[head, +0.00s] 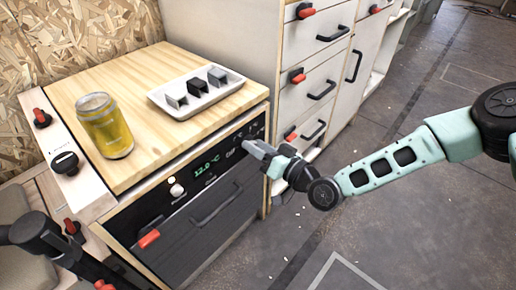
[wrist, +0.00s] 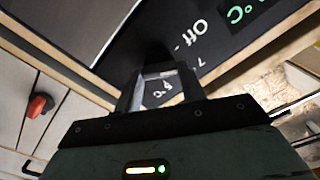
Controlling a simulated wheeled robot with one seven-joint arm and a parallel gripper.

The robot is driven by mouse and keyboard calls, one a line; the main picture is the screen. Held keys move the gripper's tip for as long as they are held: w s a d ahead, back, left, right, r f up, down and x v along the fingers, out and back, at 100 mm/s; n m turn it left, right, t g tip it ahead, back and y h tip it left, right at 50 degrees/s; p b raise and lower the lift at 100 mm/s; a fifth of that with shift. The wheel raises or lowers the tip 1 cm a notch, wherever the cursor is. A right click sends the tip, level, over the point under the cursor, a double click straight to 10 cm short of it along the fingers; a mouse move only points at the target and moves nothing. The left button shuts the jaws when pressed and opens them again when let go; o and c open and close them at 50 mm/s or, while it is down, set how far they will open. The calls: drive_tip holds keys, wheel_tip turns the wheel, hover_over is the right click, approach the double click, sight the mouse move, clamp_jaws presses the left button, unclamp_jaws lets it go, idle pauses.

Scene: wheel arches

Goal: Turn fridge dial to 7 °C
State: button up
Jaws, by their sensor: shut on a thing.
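The fridge (head: 190,222) is a dark-fronted drawer unit under the wooden counter. Its green display (head: 206,167) seems to read 12.0 °C. My gripper (head: 258,150) is at the right end of its control panel, where printed marks surround the dial. In the wrist view, my gripper (wrist: 160,78) is shut on the dark dial (wrist: 155,52), which is mostly hidden between and behind the fingers. "Off", a dash and a "7" are printed beside it. Part of the green display (wrist: 237,14) shows "°C". The dial's pointer is not clear.
A red-latched knob (head: 149,238) is at the panel's lower left. White drawers (head: 310,70) with red latches stand behind my gripper. The floor at right is clear.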

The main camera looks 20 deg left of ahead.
drive_tip(key=m+b, duration=0.1)
drive_tip(key=m, duration=0.4)
drive_tip(key=shift+f, duration=0.15)
drive_tip(key=shift+m, duration=0.4)
drive_tip(key=o, duration=1)
drive_tip(key=shift+d, duration=0.1)
drive_tip(key=p+v, duration=0.2)
drive_tip(key=v, duration=1.5)
drive_tip(key=shift+s+d+p, duration=0.1)
drive_tip(key=shift+d+p, duration=0.05)
drive_tip(key=shift+p, duration=0.2)
